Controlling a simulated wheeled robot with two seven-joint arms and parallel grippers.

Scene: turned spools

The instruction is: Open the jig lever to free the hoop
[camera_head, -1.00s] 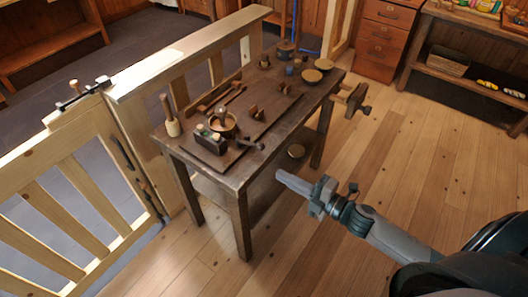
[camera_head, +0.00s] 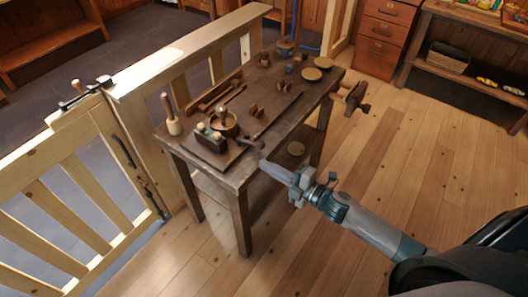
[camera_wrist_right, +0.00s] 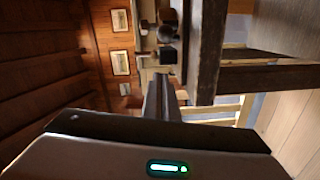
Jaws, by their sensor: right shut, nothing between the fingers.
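The jig (camera_head: 209,141) is a dark block with pale and green spots on a board at the near end of the workbench. A dark lever-like bar (camera_head: 248,142) with a round knob sticks out from it toward the bench's right edge. A round brown wooden piece (camera_head: 224,121), perhaps the hoop, sits right behind the block; I cannot tell how it is held. My right gripper (camera_head: 266,164) is shut and empty, just off the bench's right edge, a little short of the lever knob. Its closed fingers show in the right wrist view (camera_wrist_right: 162,98). My left gripper is out of view.
The workbench (camera_head: 208,174) also carries a mallet (camera_head: 171,115), small spool stands and round discs (camera_head: 311,74). A vise (camera_head: 356,98) juts from its far right side. A wooden gate (camera_head: 75,200) stands left. The floor to the right is clear.

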